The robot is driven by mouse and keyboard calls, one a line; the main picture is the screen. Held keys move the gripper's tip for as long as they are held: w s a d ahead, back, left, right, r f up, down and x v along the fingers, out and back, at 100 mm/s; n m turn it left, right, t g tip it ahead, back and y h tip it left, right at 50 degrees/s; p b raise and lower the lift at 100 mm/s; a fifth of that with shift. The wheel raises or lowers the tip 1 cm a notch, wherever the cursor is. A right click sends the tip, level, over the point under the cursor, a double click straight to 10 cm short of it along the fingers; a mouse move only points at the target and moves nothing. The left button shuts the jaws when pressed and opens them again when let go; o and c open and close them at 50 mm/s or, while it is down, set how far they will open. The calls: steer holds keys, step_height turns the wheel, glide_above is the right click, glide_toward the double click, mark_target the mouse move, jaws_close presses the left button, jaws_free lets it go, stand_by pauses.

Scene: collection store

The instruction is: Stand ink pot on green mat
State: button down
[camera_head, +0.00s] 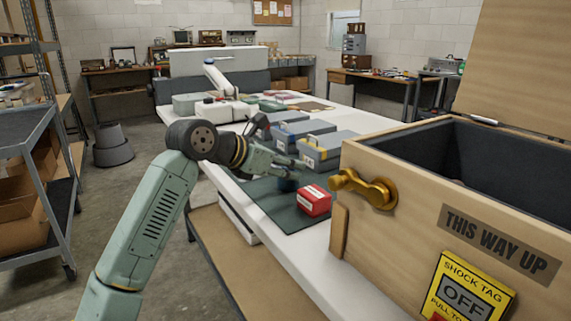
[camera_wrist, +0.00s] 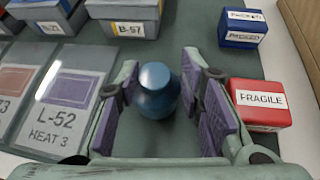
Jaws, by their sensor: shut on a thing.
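The ink pot is a rounded, glossy blue pot (camera_wrist: 157,90) between the purple pads of my gripper (camera_wrist: 160,112) in the wrist view. In the head view the pot (camera_head: 288,184) is a small dark blue shape just below the fingertips of my gripper (camera_head: 287,165). My gripper is shut on the pot, which looks about upright. The dark green mat (camera_head: 262,194) lies on the white table under the gripper, and it also shows in the wrist view (camera_wrist: 200,42). The pot is over the mat; I cannot tell whether its base touches it.
A red FRAGILE box (camera_head: 313,201) stands on the mat right of the pot. A small blue box (camera_wrist: 240,28) stands beyond it. Grey cases (camera_head: 322,150) stand behind the gripper. A large wooden crate (camera_head: 440,185) closes off the right. Labelled cards (camera_wrist: 62,105) lie at left.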

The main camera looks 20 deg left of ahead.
steer(key=c, duration=1.6)
jaws_free()
steer(key=shift+f, duration=0.15)
steer(key=o, duration=0.5)
